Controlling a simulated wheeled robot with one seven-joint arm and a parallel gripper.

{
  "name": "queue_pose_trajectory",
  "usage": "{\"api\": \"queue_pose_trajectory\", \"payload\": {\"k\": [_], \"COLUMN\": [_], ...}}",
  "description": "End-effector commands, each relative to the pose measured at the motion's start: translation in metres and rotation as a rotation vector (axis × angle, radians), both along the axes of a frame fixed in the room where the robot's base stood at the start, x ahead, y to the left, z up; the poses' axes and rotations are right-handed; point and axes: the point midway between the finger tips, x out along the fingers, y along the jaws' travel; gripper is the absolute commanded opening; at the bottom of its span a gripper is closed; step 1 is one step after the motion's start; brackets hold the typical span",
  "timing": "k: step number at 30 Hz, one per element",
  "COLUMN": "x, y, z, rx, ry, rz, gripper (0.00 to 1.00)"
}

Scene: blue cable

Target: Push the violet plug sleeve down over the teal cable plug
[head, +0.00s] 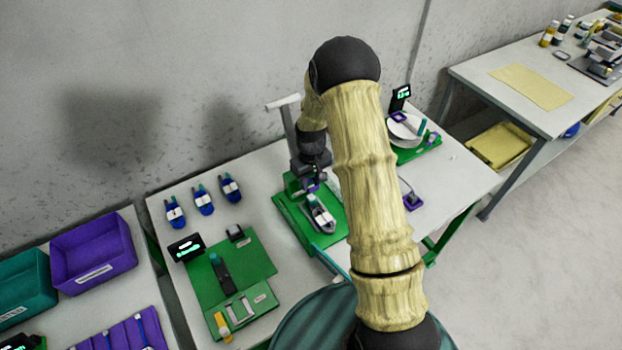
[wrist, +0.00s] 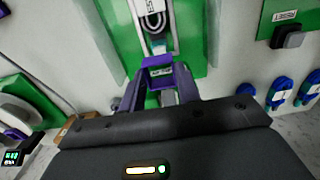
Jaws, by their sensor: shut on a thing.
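The violet plug sleeve (wrist: 158,62) is between the fingertips of my gripper (wrist: 158,80) in the wrist view. The gripper is shut on it. In the head view the sleeve (head: 313,188) is a small violet spot below my dark gripper (head: 310,172), over the green fixture (head: 291,216). A bit of the teal cable plug (wrist: 158,47) shows right at the sleeve's edge in the wrist view, in line with it. I cannot tell how far the sleeve covers the plug. A looped cable in a pale holder (head: 321,217) lies on the fixture in front of the gripper.
A green board with a small screen (head: 187,247) stands at left. Several blue cable bundles (head: 203,200) lie behind it. A green station with a white dish (head: 404,130) is at right. Violet (head: 92,252) and teal (head: 22,288) bins stand far left. My arm hides part of the table.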

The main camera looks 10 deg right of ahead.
Motion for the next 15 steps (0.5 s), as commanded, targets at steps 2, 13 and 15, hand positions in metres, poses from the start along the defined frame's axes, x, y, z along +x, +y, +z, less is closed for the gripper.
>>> {"api": "queue_pose_trajectory", "payload": {"k": [2,13,15], "x": [0.0,0.0,0.0], "y": [0.0,0.0,0.0], "z": [-0.007,-0.034,-0.037], "rx": [0.0,0.0,0.0], "ry": [0.0,0.0,0.0], "rz": [0.0,0.0,0.0], "gripper": [0.11,0.11,0.11]}}
